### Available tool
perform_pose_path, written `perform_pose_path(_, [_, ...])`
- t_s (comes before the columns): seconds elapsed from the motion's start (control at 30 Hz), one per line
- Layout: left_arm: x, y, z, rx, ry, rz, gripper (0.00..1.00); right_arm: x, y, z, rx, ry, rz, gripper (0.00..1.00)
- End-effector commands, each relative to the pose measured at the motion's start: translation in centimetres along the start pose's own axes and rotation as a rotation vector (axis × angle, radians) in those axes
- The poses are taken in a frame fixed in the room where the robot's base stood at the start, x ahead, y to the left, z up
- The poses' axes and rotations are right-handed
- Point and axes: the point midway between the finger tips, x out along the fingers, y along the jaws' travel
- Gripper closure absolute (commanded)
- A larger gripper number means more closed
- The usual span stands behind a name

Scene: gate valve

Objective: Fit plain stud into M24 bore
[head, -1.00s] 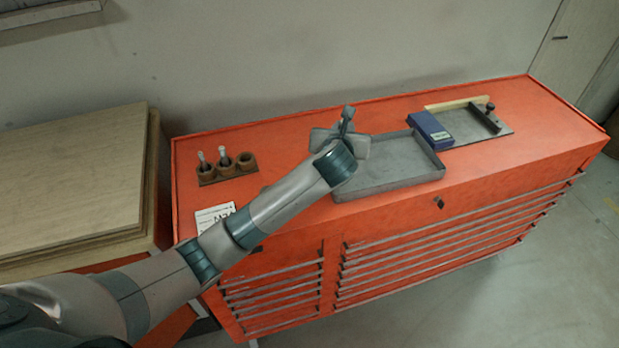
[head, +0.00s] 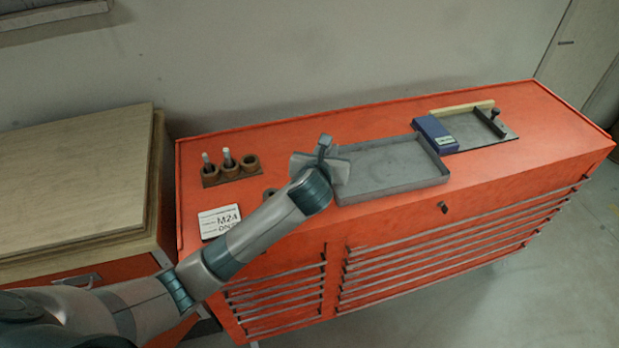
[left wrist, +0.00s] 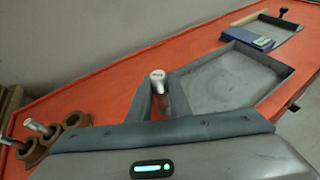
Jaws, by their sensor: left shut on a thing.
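My left gripper (head: 322,158) is over the left end of the grey tray on the red cabinet. In the left wrist view its jaws are shut on a stud (left wrist: 158,88) with a pale, marked top. The stud's lower part is hidden. A rack (head: 231,170) of brown round holders stands at the cabinet's left, apart from the gripper; two holders have pale-topped studs in them and the right one looks empty. A white card (head: 220,221) reading M24 ONLY lies in front. A small dark round part (head: 268,192) shows beside my arm, mostly hidden. My right gripper is out of view.
The grey tray (head: 400,168) has a low rim and looks empty. A blue box (head: 435,134) and a dark plate (head: 478,132) with an upright knob stand to its right. A wooden bench (head: 70,180) is at the left.

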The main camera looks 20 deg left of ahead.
Motion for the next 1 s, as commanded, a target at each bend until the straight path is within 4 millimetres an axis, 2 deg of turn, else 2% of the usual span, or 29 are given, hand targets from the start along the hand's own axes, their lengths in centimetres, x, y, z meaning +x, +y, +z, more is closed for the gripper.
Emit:
perform_pose_path(0.2, [-1.6, 2.8, -3.2, 0.000, 0.001, 0.000, 1.00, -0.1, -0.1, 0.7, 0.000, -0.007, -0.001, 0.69])
perform_pose_path(0.33, [-2.1, 3.6, -4.0, 0.000, -0.003, -0.001, 1.00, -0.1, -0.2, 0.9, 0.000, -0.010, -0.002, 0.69])
perform_pose_path(0.77, [-2.2, 3.8, -4.4, 0.000, -0.003, -0.001, 1.00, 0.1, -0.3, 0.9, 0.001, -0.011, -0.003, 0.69])
perform_pose_path(1.0, [-1.2, 3.8, -6.9, -0.002, -0.002, -0.001, 1.00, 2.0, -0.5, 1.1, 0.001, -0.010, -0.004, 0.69])
